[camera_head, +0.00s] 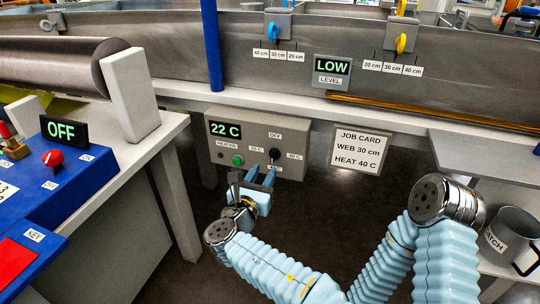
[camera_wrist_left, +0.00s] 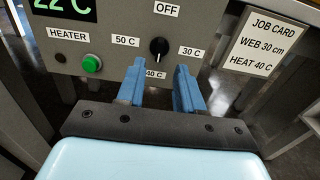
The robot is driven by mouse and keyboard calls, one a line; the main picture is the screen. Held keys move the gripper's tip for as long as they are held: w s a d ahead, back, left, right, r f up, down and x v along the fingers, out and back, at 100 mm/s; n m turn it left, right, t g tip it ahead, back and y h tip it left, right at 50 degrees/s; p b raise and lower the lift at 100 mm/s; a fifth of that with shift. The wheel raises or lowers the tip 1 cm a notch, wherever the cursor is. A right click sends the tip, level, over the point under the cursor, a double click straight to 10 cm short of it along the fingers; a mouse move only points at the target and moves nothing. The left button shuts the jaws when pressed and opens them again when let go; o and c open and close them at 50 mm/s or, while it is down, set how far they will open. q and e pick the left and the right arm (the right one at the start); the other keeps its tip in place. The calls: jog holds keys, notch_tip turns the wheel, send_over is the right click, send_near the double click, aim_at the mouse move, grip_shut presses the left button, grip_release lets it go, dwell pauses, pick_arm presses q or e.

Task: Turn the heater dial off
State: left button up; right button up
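The heater dial (camera_head: 274,154) is a small black knob on the grey heater panel (camera_head: 232,168). In the left wrist view the dial (camera_wrist_left: 159,47) has a white mark, with labels OFF above, 30 C to the right, 40 C below and 50 C to the left. The panel's display (camera_head: 225,130) reads 22 C. My left gripper (camera_head: 261,175) is open and empty, just in front of and below the dial. In the left wrist view its fingers (camera_wrist_left: 160,68) stand apart below the dial, partly covering the 40 C label.
A green button (camera_head: 238,160) sits left of the dial. A job card (camera_head: 359,150) hangs at the right, reading WEB 30 cm, HEAT 40 C. A LOW level display (camera_head: 332,67) is on the bath wall. A blue console (camera_head: 75,185) stands at left, a grey jug (camera_head: 507,236) at right.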

aim_at(272, 157)
pick_arm(q)
jog(key=x, duration=0.6)
jog(key=shift+w, duration=0.2)
grip_shut()
